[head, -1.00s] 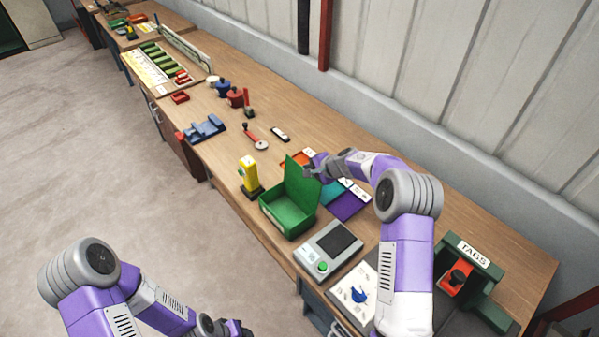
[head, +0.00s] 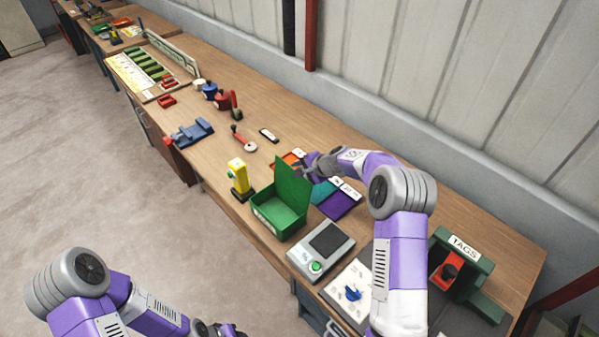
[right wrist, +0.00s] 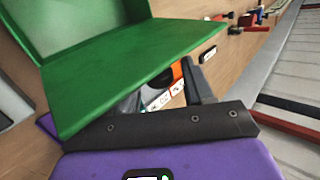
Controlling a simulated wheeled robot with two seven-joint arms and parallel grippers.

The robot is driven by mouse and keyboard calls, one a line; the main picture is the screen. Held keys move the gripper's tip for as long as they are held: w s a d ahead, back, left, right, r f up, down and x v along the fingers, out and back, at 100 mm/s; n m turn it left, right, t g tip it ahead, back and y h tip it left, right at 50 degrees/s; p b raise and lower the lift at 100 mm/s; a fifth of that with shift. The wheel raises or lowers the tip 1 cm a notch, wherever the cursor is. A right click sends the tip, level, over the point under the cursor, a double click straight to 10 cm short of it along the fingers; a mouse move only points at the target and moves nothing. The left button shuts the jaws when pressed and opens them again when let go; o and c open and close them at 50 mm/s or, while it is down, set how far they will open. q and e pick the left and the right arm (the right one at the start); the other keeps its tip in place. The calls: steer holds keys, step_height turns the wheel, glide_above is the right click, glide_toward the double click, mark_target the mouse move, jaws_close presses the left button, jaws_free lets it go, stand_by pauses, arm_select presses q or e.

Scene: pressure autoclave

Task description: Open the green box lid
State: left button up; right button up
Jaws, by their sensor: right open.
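The green box (head: 268,219) stands on the bench, and its inside shows. Its green lid (head: 292,186) is raised, standing up steeply at the box's far right side. In the right wrist view the lid (right wrist: 130,70) spans the upper left, with part of the box's inside (right wrist: 75,22) beyond it. My right gripper (head: 312,168) is open and empty, just behind the lid's outer face; whether it touches the lid I cannot tell. Its dark fingers (right wrist: 175,85) are partly hidden by the lid in the wrist view. My left gripper (head: 228,331) is at the bottom edge, partly cut off, away from the box.
A yellow device (head: 239,178) stands close to the box's left. A grey scale-like unit (head: 320,251) sits in front right. Coloured mats (head: 338,203) lie behind the lid. A green TAGS holder (head: 462,262) stands at the right. Bare bench (head: 225,145) lies further left.

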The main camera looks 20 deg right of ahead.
steer(key=v, duration=0.6)
steer(key=shift+s+r, duration=0.2)
steer(key=shift+s, duration=0.05)
